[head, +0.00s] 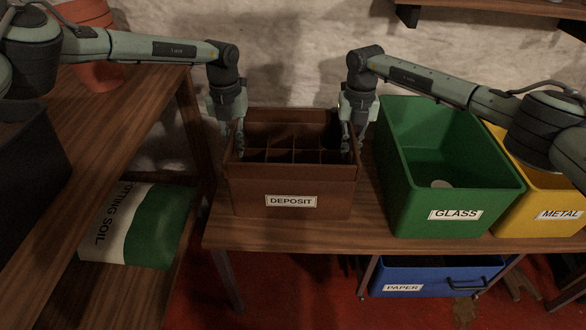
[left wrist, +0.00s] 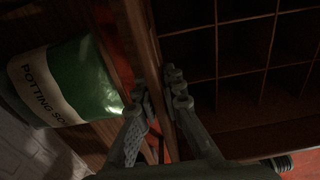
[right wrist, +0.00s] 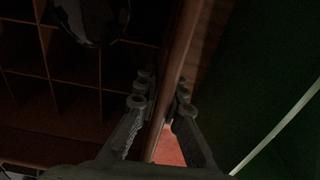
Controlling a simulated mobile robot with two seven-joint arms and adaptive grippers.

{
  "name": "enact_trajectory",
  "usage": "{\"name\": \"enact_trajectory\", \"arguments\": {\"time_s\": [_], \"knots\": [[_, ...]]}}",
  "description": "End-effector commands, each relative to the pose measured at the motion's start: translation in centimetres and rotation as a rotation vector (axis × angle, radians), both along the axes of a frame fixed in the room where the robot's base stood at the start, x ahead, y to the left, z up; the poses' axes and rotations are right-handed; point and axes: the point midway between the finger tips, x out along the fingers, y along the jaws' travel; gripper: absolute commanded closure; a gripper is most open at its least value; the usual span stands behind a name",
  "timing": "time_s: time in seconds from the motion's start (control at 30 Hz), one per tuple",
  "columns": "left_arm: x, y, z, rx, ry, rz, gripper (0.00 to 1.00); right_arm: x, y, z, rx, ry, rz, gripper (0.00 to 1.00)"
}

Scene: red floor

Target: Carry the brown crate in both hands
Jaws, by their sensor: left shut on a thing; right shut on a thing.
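The brown crate (head: 290,184) has a DEPOSIT label on its front and several compartments inside. It is at the left end of the wooden bench; I cannot tell if it rests on the bench top or is just above it. My left gripper (head: 240,145) is shut on the crate's left wall, also seen in the left wrist view (left wrist: 165,88). My right gripper (head: 352,145) is shut on the crate's right wall, which shows between the fingers in the right wrist view (right wrist: 165,92). A dark rounded object (right wrist: 92,22) shows inside a compartment.
The green GLASS bin (head: 400,190) stands close right of the crate, with the yellow METAL bin (head: 545,205) beyond. The blue PAPER bin (head: 435,278) is under the bench (head: 300,235). Left are another wooden table (head: 100,110), a potting soil bag (head: 140,225) and a terracotta pot (head: 98,75).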

Motion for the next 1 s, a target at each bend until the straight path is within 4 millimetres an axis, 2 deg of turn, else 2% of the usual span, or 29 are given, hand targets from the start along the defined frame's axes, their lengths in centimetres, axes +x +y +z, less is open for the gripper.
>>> {"name": "enact_trajectory", "arguments": {"time_s": [0.6, 0.77, 1.0], "knots": [[0.1, 0.0, 0.5, 0.000, -0.003, 0.001, 1.00, 0.1, 0.0, 0.5, 0.001, -0.003, -0.001, 1.00], [0.1, 0.0, 1.6, 0.000, -0.003, 0.001, 1.00, 0.1, 0.0, 1.5, 0.001, -0.003, -0.001, 1.00], [0.1, 0.0, 4.0, 0.000, -0.003, 0.001, 1.00, 0.1, 0.0, 4.0, 0.000, -0.003, -0.001, 1.00]]}}
